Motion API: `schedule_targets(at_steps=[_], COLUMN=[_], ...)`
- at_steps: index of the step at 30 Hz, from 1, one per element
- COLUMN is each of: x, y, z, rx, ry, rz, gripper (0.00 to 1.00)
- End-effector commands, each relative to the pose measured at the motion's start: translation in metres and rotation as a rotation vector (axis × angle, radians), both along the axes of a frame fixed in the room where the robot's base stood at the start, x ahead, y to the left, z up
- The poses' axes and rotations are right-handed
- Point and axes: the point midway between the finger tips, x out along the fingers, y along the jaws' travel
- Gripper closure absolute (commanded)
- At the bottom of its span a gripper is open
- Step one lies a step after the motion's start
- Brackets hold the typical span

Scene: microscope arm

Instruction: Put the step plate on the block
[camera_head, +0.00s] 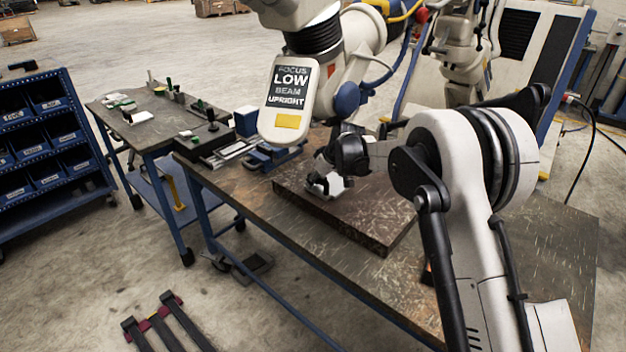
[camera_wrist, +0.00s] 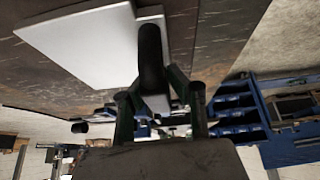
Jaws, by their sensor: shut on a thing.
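The block (camera_head: 375,215) is a thick, dark brown slab on the workbench in the head view. Its scratched brown face also fills the upper part of the wrist view (camera_wrist: 215,40). My gripper (camera_head: 322,178) is over the far left part of the block. It is shut on the step plate (camera_wrist: 85,45), a pale grey flat piece with a narrower part beside the finger in the wrist view. In the head view only a small pale bit of the plate (camera_head: 337,185) shows below my gripper. I cannot tell whether the plate touches the block.
The workbench (camera_head: 290,240) has bare room in front of the block. A blue vise-like fixture (camera_head: 272,157) and a dark tray (camera_head: 215,148) lie left of the block. A large machine with a hanging sign (camera_head: 290,95) stands close behind my gripper. A side table (camera_head: 145,128) is at left.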

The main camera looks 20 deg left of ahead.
Motion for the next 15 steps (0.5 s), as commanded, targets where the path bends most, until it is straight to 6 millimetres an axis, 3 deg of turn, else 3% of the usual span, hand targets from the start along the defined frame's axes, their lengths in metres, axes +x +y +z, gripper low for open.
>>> schedule_targets(at_steps=[7, 8, 9, 12, 15], x=[0.0, -0.0001, -0.0001, -0.0002, -0.0002], y=[-0.0001, -0.0002, -0.0001, -0.0003, -0.0003], z=[-0.0032, -0.0039, -0.0039, -0.0037, -0.0036], rx=[0.0, 0.0, 0.0, 0.0, 0.0], ry=[-0.001, 0.0, 0.0, 0.0, 0.0], rz=[0.0, 0.0, 0.0, 0.0, 0.0], gripper=[1.0, 0.8, 0.75, 0.65, 0.65])
